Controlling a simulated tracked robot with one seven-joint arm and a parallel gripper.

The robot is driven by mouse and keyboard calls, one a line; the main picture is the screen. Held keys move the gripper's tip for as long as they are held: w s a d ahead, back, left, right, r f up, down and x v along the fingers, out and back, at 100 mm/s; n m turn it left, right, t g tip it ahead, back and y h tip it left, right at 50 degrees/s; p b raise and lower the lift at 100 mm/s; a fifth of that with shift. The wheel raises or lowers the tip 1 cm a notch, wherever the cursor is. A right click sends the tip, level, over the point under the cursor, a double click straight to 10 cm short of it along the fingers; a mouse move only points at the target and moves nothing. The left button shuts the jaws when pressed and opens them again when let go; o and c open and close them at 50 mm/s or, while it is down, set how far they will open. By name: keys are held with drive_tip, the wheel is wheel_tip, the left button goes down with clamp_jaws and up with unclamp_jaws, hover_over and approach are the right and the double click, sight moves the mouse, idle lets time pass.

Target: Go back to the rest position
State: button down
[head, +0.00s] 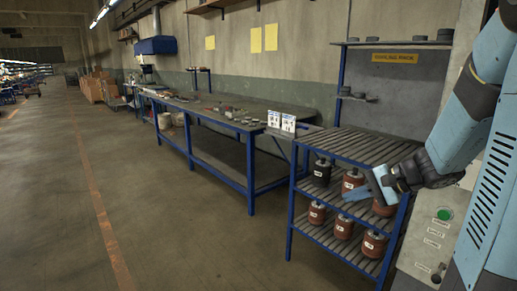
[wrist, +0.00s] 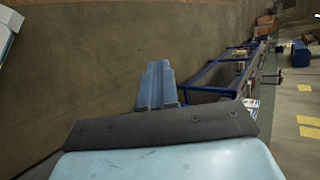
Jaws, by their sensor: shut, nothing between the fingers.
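My gripper (head: 366,192) is in front of the blue-framed rack at the right of the head view, at the end of my arm. Its light blue fingers point left and down, and it hides part of the rack's shelves. In the wrist view the two fingers of my gripper (wrist: 157,66) lie side by side, shut, with nothing held. Open floor shows beyond the fingertips in that view. Whether the gripper touches the rack or the cans on it cannot be told.
A long blue-legged workbench (head: 262,112) runs along the wall. A grey cabinet with a green button (head: 444,214) stands at right. The floor (head: 170,200) at left is clear.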

drive_tip(key=s+a+r+n+h, duration=0.1)
drive_tip(key=s+r+n+h, duration=0.3)
drive_tip(key=s, duration=0.4)
drive_tip(key=s+r+n+h, duration=0.5)
drive_tip(key=s+r, duration=0.1)
drive_tip(key=s, duration=0.3)
drive_tip(key=shift+s+a+h, duration=0.25)
drive_tip(key=shift+a+h, duration=0.15)
